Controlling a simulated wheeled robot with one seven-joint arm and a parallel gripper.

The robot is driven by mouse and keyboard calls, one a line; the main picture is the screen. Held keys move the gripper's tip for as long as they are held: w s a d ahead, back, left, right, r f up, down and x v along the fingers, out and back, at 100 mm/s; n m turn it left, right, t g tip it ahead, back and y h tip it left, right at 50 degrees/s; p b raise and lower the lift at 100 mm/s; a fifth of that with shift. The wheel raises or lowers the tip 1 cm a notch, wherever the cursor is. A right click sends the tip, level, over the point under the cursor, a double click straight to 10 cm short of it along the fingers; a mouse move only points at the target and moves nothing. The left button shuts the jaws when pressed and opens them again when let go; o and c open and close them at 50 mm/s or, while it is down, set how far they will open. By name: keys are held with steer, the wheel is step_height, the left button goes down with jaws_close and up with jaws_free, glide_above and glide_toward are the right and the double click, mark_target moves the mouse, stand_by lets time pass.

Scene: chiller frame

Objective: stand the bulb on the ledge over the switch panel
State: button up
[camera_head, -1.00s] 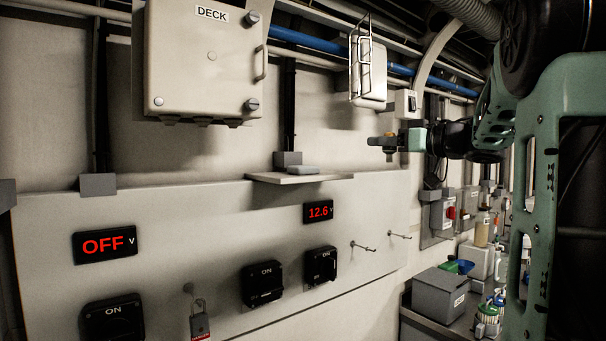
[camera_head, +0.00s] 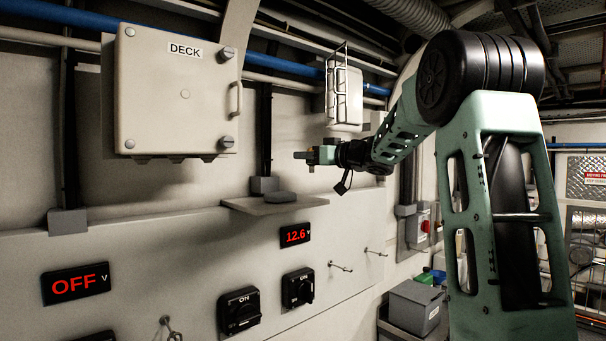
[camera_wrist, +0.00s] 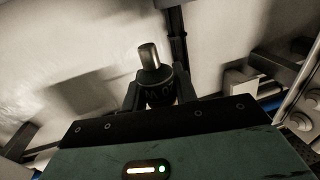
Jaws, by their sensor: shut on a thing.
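My gripper (camera_head: 308,156) is shut on the bulb and holds it in the air, above the right part of the ledge (camera_head: 244,207) in the head view. I cannot tell how far out from the wall it is. In the wrist view the bulb (camera_wrist: 150,74) sticks out between the two fingers (camera_wrist: 157,95). It has a dark body with pale lettering and a narrower metal end pointing away from the palm. In the head view the bulb is too small to make out. The ledge is a thin shelf at the top of the pale switch panel (camera_head: 200,265).
The DECK box (camera_head: 180,95) hangs to the upper left. A wire-caged lamp (camera_head: 345,95) hangs above my gripper. Hooks (camera_head: 341,267) stick out of the panel on the right.

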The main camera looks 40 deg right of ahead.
steer(key=shift+w+f+p, duration=0.15)
steer(key=shift+w+f, duration=0.2)
steer(key=shift+f, duration=0.3)
steer(key=shift+w+f+p, duration=0.15)
steer(key=shift+w+f, duration=0.2)
steer(key=shift+f, duration=0.25)
step_height(320, 180, down, 4)
steer(key=shift+r+p, duration=0.1)
steer(key=shift+p, duration=0.5)
steer(key=shift+w+p, duration=0.2)
steer(key=shift+p, duration=0.2)
steer(key=shift+f, duration=0.35)
steer(key=o, duration=1)
steer(key=shift+f, duration=0.1)
steer(key=shift+c, duration=0.2)
steer(key=shift+s, duration=0.1)
